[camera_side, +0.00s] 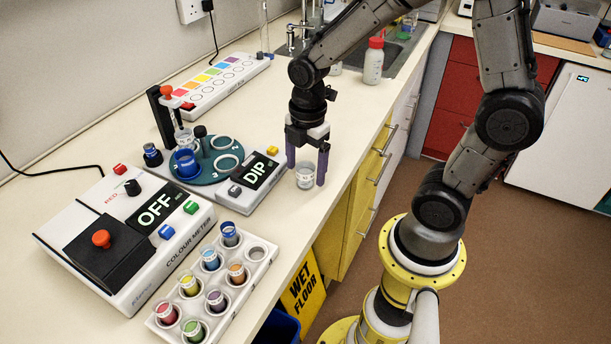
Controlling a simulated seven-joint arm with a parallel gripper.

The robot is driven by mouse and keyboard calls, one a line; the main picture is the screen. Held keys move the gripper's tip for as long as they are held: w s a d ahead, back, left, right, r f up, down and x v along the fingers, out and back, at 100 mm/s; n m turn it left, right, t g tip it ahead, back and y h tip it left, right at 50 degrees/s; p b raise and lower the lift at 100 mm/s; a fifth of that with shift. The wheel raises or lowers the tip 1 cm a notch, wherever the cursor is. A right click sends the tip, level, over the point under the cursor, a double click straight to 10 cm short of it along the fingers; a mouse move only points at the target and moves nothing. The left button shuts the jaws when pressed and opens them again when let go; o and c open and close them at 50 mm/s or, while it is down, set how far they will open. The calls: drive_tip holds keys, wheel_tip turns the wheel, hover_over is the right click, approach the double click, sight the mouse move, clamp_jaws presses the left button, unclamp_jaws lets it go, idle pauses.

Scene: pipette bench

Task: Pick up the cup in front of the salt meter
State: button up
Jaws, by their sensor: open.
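A small clear cup (306,180) with a pale label stands on the bench, just right of the device whose display reads DIP. That device (232,198), with a round dark teal turntable, appears to be the salt meter; I cannot read its name. My gripper (306,174) points down over the cup and is open. Its two purple fingers stand on either side of the cup, with small gaps visible. Part of the cup's upper back is hard to make out between the fingers.
The colour meter (135,238) reads OFF at left. A white rack (252,278) of several coloured cups lies in front. A white bottle (373,62) with a red cap stands near the sink. The bench's front edge (350,183) is close to the cup.

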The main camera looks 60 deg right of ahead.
drive_tip(key=shift+f, duration=0.8)
drive_tip(key=shift+c, duration=0.3)
clamp_jaws()
drive_tip(key=shift+r, duration=0.1)
